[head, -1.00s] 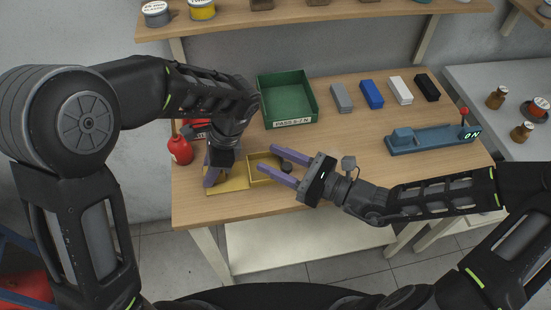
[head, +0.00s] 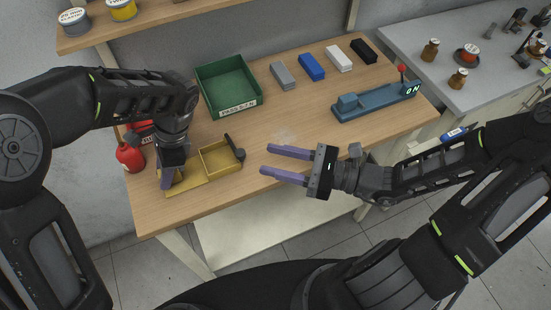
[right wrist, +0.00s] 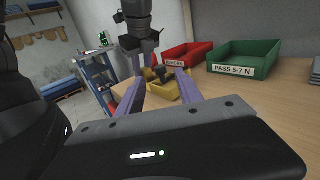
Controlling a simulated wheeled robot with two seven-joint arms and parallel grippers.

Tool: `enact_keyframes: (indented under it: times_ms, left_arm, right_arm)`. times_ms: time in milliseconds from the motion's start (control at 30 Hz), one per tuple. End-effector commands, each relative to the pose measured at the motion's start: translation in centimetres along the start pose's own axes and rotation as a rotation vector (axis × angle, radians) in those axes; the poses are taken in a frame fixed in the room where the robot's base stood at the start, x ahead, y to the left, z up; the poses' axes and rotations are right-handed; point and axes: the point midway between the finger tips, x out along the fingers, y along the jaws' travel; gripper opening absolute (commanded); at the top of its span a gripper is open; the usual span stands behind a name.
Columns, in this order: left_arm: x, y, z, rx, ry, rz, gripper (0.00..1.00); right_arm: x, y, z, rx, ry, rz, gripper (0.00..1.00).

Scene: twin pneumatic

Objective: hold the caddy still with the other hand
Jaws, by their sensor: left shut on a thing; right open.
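The caddy (head: 203,173) is a shallow yellow tray near the table's front left edge, with an open compartment on its right side. It also shows in the right wrist view (right wrist: 184,87). My left gripper (head: 167,185) reaches down at the caddy's left end and is shut on it; its fingertips are partly hidden. A dark piece with a round end (head: 235,148) sits at the caddy's right wall. My right gripper (head: 265,160) is open and empty, right of the caddy and apart from it, with its fingers pointing left towards it.
A green bin (head: 228,88) marked PASS stands behind the caddy. A red bin (right wrist: 187,54) and a red bottle (head: 130,157) are at the left. Grey, blue, white and black blocks (head: 312,67) line the back. A blue device (head: 375,103) stands at the right. The table's middle is clear.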

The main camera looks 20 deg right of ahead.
Motion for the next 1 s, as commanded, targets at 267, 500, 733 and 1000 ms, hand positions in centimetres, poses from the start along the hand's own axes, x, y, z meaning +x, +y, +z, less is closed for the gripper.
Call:
enact_keyframes:
  times_ms: [267, 500, 733, 1000]
  left_arm:
    - [0.0, 0.0, 0.0, 0.000, 0.000, 0.000, 0.00]
    - [0.0, 0.0, 0.0, 0.000, 0.000, 0.000, 0.00]
    - [0.0, 0.0, 0.0, 0.000, 0.000, 0.000, 0.00]
    - [0.0, 0.0, 0.0, 0.000, 0.000, 0.000, 0.00]
  right_arm:
    - [-0.8, 0.0, 0.0, 0.000, 0.000, 0.001, 0.43]
    - [-0.6, -0.1, -0.1, -0.003, -0.001, 0.005, 0.31]
    - [-2.8, -4.0, -1.0, -0.110, -0.002, 0.056, 0.12]
    - [-8.5, -6.6, -1.1, -0.086, 0.011, 0.266, 0.00]
